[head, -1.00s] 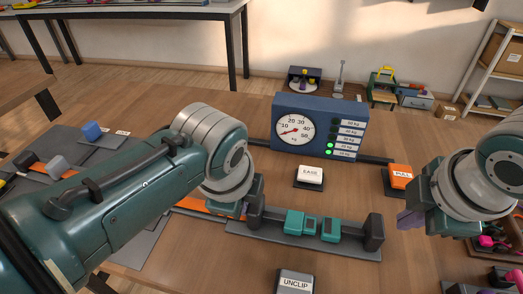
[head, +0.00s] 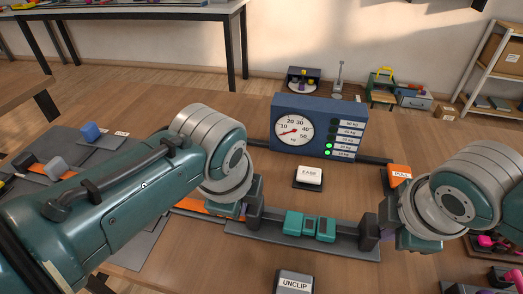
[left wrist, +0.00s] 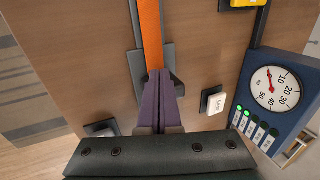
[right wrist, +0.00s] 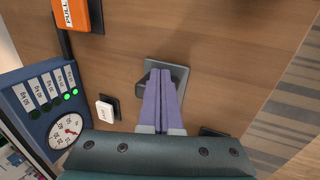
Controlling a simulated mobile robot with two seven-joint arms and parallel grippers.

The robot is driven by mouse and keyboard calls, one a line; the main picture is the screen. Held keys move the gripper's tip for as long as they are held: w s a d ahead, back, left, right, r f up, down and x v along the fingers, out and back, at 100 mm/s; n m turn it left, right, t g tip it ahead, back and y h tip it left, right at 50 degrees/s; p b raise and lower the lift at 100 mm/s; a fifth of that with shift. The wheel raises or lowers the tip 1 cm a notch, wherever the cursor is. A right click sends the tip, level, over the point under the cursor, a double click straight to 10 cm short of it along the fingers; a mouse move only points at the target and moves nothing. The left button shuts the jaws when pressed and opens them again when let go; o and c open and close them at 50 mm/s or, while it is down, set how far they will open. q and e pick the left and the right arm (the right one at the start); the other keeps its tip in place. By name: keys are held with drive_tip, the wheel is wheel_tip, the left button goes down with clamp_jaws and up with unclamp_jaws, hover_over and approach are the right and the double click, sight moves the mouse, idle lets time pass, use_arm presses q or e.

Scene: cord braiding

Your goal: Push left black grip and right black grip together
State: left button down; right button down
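The left black grip (head: 254,212) stands at the left end of a grey base plate (head: 345,249). The right black grip (head: 369,230) stands at its right end. Teal clip pieces (head: 295,223) lie between them, close together, apart from both grips. My left gripper (left wrist: 160,73) is shut, its purple fingers together beside the left grip's outer side. My right gripper (right wrist: 163,73) is shut, its fingertips at the right grip's outer side, apparently touching it. The right wrist view shows part of the right grip (right wrist: 144,82); the fingers hide the rest.
A blue gauge box (head: 318,128) with a dial and green lights stands behind. A white EASE button (head: 309,175) is between it and the plate. An orange PULL block (head: 400,175) is at right, an UNCLIP button (head: 295,281) at the front. An orange strip (left wrist: 152,35) runs beyond my left fingers.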

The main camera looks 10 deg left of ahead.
sight(359, 232)
drive_tip(key=shift+a, duration=0.5)
use_arm(q)
drive_tip(key=shift+d, duration=0.1)
use_arm(e)
drive_tip(key=shift+a, duration=0.7)
use_arm(q)
drive_tip(key=shift+d, duration=0.3)
use_arm(e)
drive_tip(key=shift+a, duration=0.6)
drive_tip(key=shift+d, duration=0.1)
use_arm(q)
drive_tip(key=shift+a, duration=0.2)
use_arm(e)
drive_tip(key=shift+d, duration=0.35)
use_arm(q)
drive_tip(key=shift+a, duration=0.1)
use_arm(e)
drive_tip(key=r, duration=0.7)
drive_tip(key=shift+d, duration=0.3)
use_arm(q)
drive_tip(key=shift+a, duration=0.1)
